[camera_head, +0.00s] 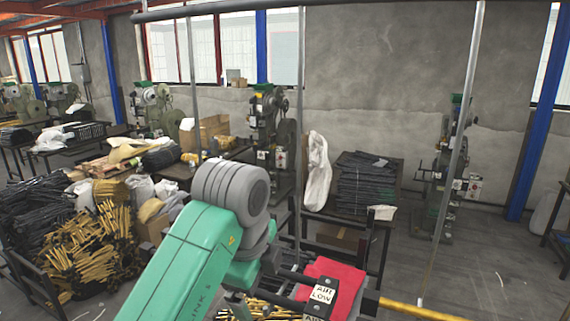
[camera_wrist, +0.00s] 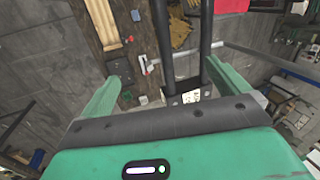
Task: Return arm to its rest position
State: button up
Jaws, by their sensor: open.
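My gripper (camera_wrist: 166,64) shows in the wrist view with its two green fingers spread wide apart. No held thing shows between them. Two black bars with a white label (camera_wrist: 190,96) pass through the view between the fingers. In the head view my green arm with its grey joint reaches up from the bottom middle. My gripper cannot be made out there; the arm hides that part.
A red sheet (camera_head: 335,282) with black bars and an "AIR LOW" label lies right of my arm. A table with stacked dark strips (camera_head: 367,185) stands behind. A rivet press (camera_head: 452,170) stands right. Bundles of yellow-handled pieces (camera_head: 95,245) lie left. Open floor is at right.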

jog(key=d+t, duration=0.1)
jog(key=d, duration=0.2)
jog(key=w+d+r+t+h, duration=0.1)
jog(key=d, duration=0.2)
jog(key=d+n+t+h, duration=0.1)
jog(key=d, duration=0.2)
jog(key=shift+w+d+r, duration=0.15)
jog(key=shift+w+r, duration=0.1)
jog(key=shift+r, duration=0.05)
jog(key=s+d+r+n+t+h, duration=0.2)
jog(key=s+d+r+n+t, duration=0.15)
jog(key=r+t, duration=0.2)
jog(key=s+d+r+n+t+h, duration=0.2)
jog(key=s+d+r+n+t, duration=0.1)
jog(key=r+n+t, duration=0.3)
jog(key=s+a+r+n+t+y, duration=0.3)
jog(key=s+a+r+n, duration=0.1)
jog(key=s, duration=0.4)
jog(key=s+a+r+n+t+y, duration=0.4)
jog(key=s+a+n, duration=0.3)
jog(key=s, duration=0.1)
jog(key=shift+s+a+y, duration=0.25)
jog(key=shift+s+y, duration=0.05)
jog(key=shift+s, duration=0.05)
jog(key=shift+n, duration=0.25)
